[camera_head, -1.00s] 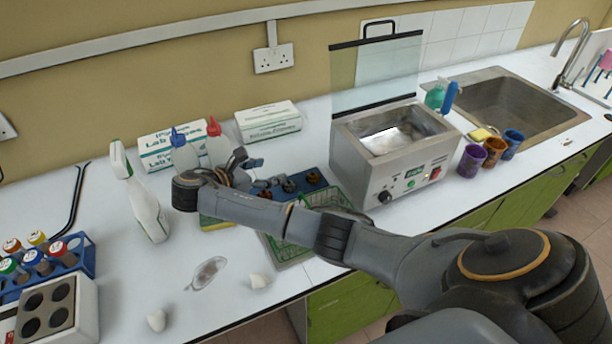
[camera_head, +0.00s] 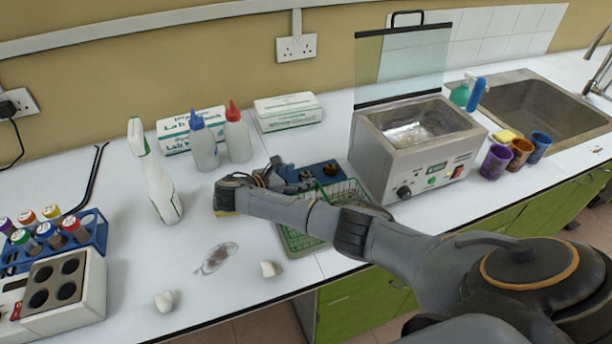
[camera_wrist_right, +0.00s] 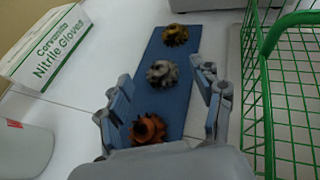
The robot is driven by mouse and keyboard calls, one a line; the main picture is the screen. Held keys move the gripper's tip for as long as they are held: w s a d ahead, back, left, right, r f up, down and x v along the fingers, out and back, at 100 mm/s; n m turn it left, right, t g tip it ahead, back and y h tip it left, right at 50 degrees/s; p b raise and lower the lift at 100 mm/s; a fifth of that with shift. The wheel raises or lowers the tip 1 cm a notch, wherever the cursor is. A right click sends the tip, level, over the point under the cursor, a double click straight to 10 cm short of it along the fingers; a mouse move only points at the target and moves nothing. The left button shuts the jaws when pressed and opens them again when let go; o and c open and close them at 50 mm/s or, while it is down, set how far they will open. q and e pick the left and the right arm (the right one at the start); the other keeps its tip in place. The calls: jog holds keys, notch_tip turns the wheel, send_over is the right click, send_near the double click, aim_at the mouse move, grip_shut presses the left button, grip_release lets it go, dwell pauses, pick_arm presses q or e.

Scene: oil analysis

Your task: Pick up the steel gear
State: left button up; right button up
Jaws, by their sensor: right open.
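In the right wrist view a silvery grey steel gear (camera_wrist_right: 162,74) lies in the middle of a blue mat (camera_wrist_right: 200,40), between a dark gold gear (camera_wrist_right: 175,35) and a coppery orange gear (camera_wrist_right: 147,129). My right gripper (camera_wrist_right: 166,92) is open and empty, its fingers on either side of the mat. The orange gear is nearest the palm and the steel gear lies around fingertip level in the picture. In the head view the right gripper (camera_head: 290,177) is over the blue mat (camera_head: 328,170), and my arm hides much of it. My left gripper is out of view.
A green wire basket (camera_head: 300,240) stands close beside the mat, also in the wrist view (camera_wrist_right: 268,110). A steel bath with a raised glass lid (camera_head: 410,150) is to the right. Bottles (camera_head: 203,145) and glove boxes (camera_head: 287,112) stand behind.

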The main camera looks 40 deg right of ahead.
aim_at(306, 173)
jog(key=x, duration=0.3)
jog(key=shift+d+f, duration=0.15)
jog(key=shift+d, duration=0.05)
jog(key=shift+c, duration=0.2)
jog(key=c, duration=1.3)
jog(key=shift+r, duration=0.2)
